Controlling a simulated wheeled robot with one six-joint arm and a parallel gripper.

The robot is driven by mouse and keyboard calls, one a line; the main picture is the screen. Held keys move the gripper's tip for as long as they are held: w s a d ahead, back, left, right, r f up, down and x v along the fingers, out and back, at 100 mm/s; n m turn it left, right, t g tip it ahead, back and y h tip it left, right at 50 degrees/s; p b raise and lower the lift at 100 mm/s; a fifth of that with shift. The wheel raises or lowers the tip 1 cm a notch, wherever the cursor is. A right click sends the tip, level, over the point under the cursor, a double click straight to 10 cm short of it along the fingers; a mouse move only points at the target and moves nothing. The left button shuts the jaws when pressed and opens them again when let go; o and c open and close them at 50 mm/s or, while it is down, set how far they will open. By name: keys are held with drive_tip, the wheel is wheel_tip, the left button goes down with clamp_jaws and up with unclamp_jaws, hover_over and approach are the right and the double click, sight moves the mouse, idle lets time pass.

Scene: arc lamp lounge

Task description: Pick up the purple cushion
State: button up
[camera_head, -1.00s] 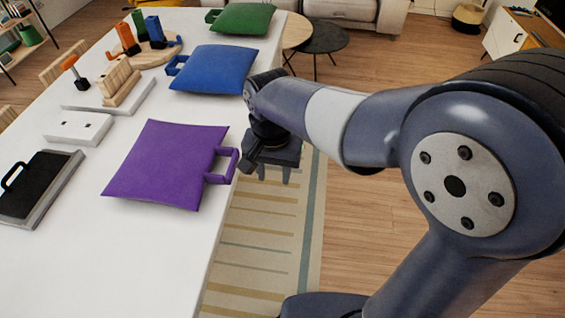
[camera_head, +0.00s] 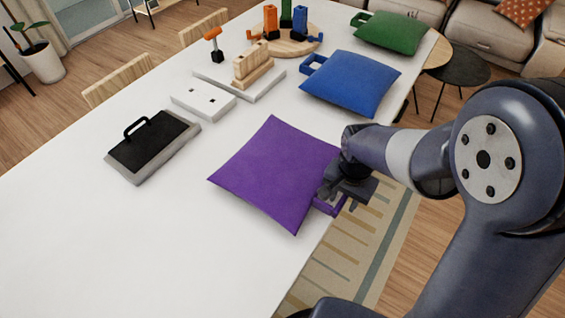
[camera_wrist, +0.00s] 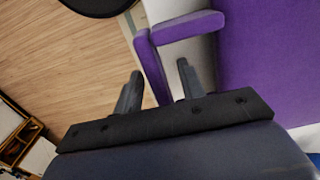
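The purple cushion (camera_head: 272,172) lies flat on the white table (camera_head: 130,235), near the table's right edge. Its purple loop handle (camera_head: 326,206) points to the right, at the edge. My gripper (camera_head: 338,200) is over this handle, to the right of the cushion. In the wrist view, my gripper (camera_wrist: 159,68) is open, with one finger on each side of the handle's outer bar (camera_wrist: 153,70). A gap shows between the bar and each finger. The cushion's body (camera_wrist: 268,50) fills the right of that view. Whether the fingers reach down around the bar is unclear.
A blue cushion (camera_head: 352,84) and a green cushion (camera_head: 393,33) lie farther back. A black-topped block with a handle (camera_head: 152,145), a white box (camera_head: 203,97) and a wooden rack (camera_head: 253,65) stand left and behind. The table's near left is clear.

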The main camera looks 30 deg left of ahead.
drive_tip(key=shift+f, duration=0.5)
drive_tip(key=shift+c, duration=0.6)
clamp_jaws()
